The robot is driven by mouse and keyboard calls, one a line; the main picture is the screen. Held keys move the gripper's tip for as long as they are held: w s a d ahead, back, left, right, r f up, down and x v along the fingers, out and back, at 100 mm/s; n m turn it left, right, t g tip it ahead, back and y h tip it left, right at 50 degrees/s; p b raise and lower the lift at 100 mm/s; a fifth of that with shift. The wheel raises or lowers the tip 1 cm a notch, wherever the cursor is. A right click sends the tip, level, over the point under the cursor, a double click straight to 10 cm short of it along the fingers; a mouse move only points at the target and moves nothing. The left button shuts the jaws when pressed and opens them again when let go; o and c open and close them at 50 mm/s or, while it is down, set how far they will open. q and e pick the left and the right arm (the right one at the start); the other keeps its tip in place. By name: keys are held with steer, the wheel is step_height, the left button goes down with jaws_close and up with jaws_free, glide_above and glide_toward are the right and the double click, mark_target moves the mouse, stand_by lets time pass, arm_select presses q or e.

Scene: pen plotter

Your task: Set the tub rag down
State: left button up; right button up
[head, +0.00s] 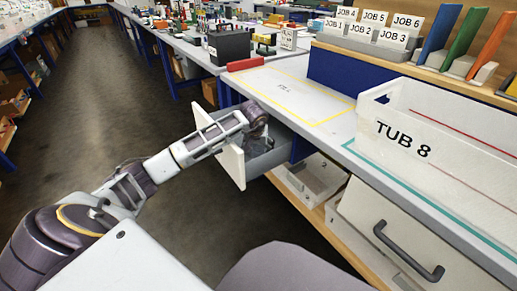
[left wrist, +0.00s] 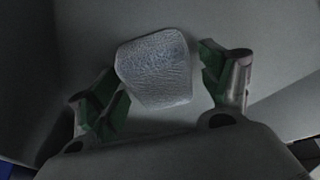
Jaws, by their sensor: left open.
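A pale blue-grey textured rag (left wrist: 155,70) lies on the grey floor of a drawer in the left wrist view. My left gripper (left wrist: 163,88) is open, with its green-padded fingers on either side of the rag and gaps visible at both sides. In the head view my left arm reaches over the front of the open drawer (head: 232,165) under the bench, with the left gripper (head: 262,141) down inside it. The rag cannot be made out in the head view. The white tub marked TUB 8 (head: 430,150) stands on the bench. My right gripper is not in view.
A yellow-outlined area (head: 290,92) on the bench is clear. A red block (head: 245,63) and a black box (head: 229,45) stand behind it. Job cards (head: 368,28) and coloured upright pieces stand at the back right. A closed handled drawer (head: 410,240) lies below the tub.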

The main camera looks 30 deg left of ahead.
arm_select(q)
steer(key=shift+s+d+r, duration=0.1)
steer(key=shift+s+r, duration=0.05)
steer(key=shift+r, duration=0.5)
steer(key=p+v, duration=0.4)
steer(key=v, duration=0.6)
steer(key=shift+s+r, duration=0.25)
steer(key=shift+r, duration=0.05)
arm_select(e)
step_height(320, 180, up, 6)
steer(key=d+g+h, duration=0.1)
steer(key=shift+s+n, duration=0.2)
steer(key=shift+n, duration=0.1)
arm_select(q)
steer(key=shift+d+r, duration=0.1)
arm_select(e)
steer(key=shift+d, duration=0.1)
